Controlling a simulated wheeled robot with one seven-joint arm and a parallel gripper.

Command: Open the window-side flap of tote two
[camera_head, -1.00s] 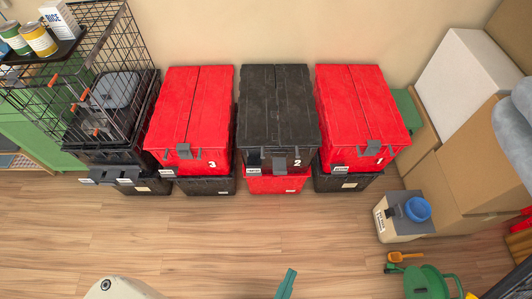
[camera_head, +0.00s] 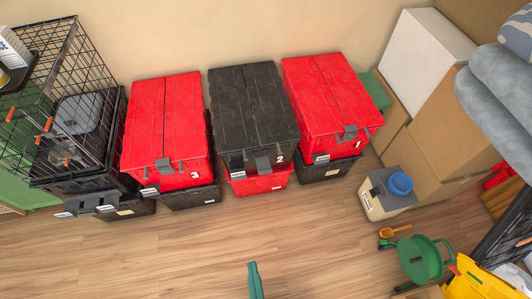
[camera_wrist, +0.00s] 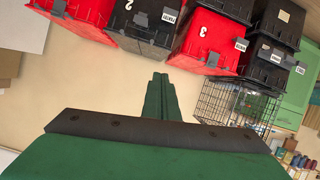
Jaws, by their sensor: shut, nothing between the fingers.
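Tote two (camera_head: 256,118) is the black tote marked 2, between two red totes in the head view. It sits on a red tote (camera_head: 258,184). Its two long lid flaps, left (camera_head: 231,105) and right (camera_head: 272,98), lie closed, meeting at a middle seam. A grey latch (camera_head: 263,163) hangs at its front. No window shows, so I cannot tell which flap is window-side. In the wrist view, tote two (camera_wrist: 146,24) is at the top. My green gripper (camera_head: 254,266) is shut and empty, apart from the totes; its fingers also show in the wrist view (camera_wrist: 160,78).
Red tote 3 (camera_head: 164,128) stands close on the left and red tote 1 (camera_head: 330,100) close on the right. A wire crate (camera_head: 75,110) is at far left. The floor (camera_head: 190,250) in front is clear.

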